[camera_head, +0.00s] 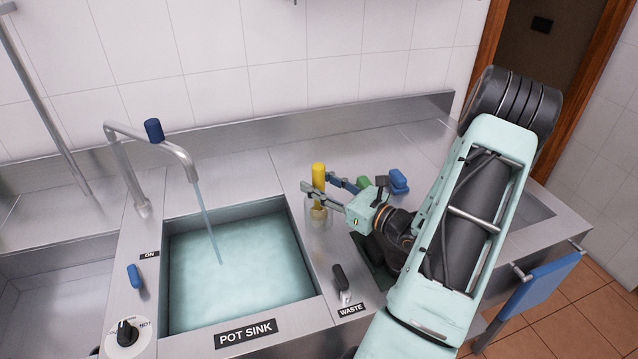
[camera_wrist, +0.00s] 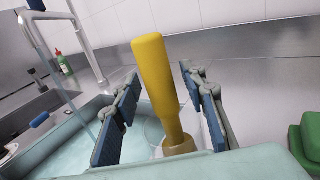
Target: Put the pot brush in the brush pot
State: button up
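The pot brush has a thick yellow handle (camera_head: 318,175) and stands nearly upright on the counter right of the sink. In the wrist view the handle (camera_wrist: 156,75) leans slightly, with a tan lower part below it. A clear, cup-like brush pot (camera_head: 319,214) surrounds its lower end; the bristles are hard to make out. The pot's rim also shows faintly behind the handle in the wrist view (camera_wrist: 152,128). My gripper (camera_head: 319,185) is open, with one finger on each side of the handle. In the wrist view, gaps show between the handle and both fingers (camera_wrist: 158,80).
The water-filled pot sink (camera_head: 240,332) lies left of the pot, under a running tap (camera_head: 150,150). A dark lever (camera_head: 341,280) stands near the waste label. Green and blue items (camera_head: 398,182) sit behind my gripper. A steel backsplash (camera_head: 300,120) runs along the wall.

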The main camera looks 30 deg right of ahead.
jog(key=shift+r, duration=0.15)
jog(key=b+v, duration=0.1)
jog(key=v, duration=1.1)
jog(key=shift+a, duration=0.1)
